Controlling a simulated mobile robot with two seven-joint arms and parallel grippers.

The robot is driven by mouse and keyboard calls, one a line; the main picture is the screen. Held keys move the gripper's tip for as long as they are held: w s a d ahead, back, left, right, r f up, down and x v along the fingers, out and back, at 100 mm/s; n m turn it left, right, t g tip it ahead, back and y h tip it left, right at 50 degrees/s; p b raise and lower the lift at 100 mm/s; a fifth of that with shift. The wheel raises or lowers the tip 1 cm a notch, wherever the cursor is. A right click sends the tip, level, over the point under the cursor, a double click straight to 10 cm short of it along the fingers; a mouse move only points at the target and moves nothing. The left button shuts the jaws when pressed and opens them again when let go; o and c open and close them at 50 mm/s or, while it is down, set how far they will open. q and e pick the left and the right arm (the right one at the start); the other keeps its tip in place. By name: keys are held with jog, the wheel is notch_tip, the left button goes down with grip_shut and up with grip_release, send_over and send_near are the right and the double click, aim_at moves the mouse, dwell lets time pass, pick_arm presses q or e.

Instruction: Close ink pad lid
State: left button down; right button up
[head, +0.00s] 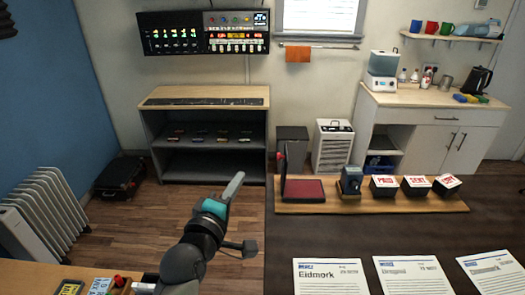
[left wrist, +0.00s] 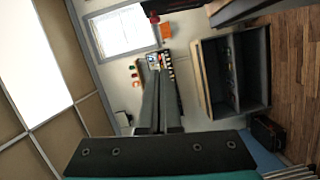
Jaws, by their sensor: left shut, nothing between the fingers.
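The ink pad (head: 304,190), a dark case with a red pad, lies on a wooden board at the left end of its row. Its lid (head: 294,161) stands open, roughly upright along the pad's left side, with a small red knob on its outer face. My left gripper (head: 235,184) is shut and empty, apart from the lid and to its left in the head view. The closed fingers also show in the left wrist view (left wrist: 158,82), where I cannot make out the ink pad. My right gripper is not in view.
The wooden board (head: 375,208) also holds several stamps (head: 384,186) right of the pad. Papers (head: 330,278) lie on the dark table (head: 300,235) in front. Another wooden surface (head: 30,274) with small items is at the lower left. Floor shows between the two.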

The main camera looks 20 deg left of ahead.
pick_arm(q)
jog(key=w+d, duration=0.3)
jog(key=w, duration=0.7)
jog(key=shift+w+d+f+p, duration=0.3)
jog(key=shift+w+d+p, duration=0.05)
jog(key=shift+d+p, duration=0.05)
